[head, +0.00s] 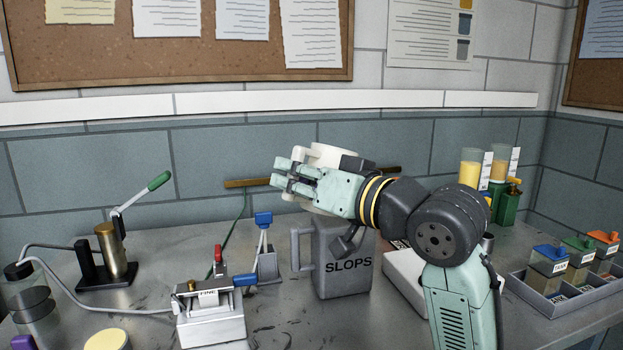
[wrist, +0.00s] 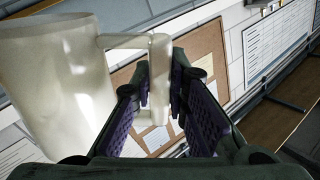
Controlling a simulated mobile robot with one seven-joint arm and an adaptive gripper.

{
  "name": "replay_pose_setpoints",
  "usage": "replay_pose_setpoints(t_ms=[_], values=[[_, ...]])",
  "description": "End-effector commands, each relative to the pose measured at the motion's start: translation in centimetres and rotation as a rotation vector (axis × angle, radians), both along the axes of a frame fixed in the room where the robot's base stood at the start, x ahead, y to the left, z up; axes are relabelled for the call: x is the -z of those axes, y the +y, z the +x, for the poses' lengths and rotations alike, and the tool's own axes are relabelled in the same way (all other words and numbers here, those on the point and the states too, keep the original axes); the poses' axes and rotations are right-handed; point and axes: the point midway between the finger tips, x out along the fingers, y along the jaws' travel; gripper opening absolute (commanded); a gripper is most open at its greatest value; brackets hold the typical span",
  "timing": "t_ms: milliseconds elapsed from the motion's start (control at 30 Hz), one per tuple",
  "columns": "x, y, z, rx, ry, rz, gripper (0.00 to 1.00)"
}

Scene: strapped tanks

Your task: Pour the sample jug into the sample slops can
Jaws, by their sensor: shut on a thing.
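The sample jug is a cream-white jug (head: 333,152), held up above the slops can and partly hidden behind my gripper in the head view. In the wrist view the jug (wrist: 52,85) fills the left side, and its handle (wrist: 160,80) runs between my fingers. My gripper (head: 284,178) is shut on that handle; its fingers also show in the wrist view (wrist: 160,105). The jug's contents cannot be seen. The sample slops can (head: 342,268) is a grey can marked SLOPS, with a side handle, upright on the bench below my gripper. Its mouth is hidden by my arm.
Left of the can stand a blue-handled device (head: 265,245) and a grey FINE fixture (head: 210,315). A lever press (head: 112,245) stands further left. Right are a white box (head: 405,275), tall yellow-filled containers (head: 470,170) and a grey tray (head: 560,295) of small coloured-top cans.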

Motion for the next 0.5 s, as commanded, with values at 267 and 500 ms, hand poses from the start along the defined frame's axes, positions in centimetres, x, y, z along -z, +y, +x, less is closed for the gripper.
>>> replay_pose_setpoints(t_ms=[267,500], values=[[-0.08,0.0,-0.03,0.001,-0.003,0.0,0.0],[-0.72,0.0,-0.06,-0.001,0.027,0.027,0.0]])
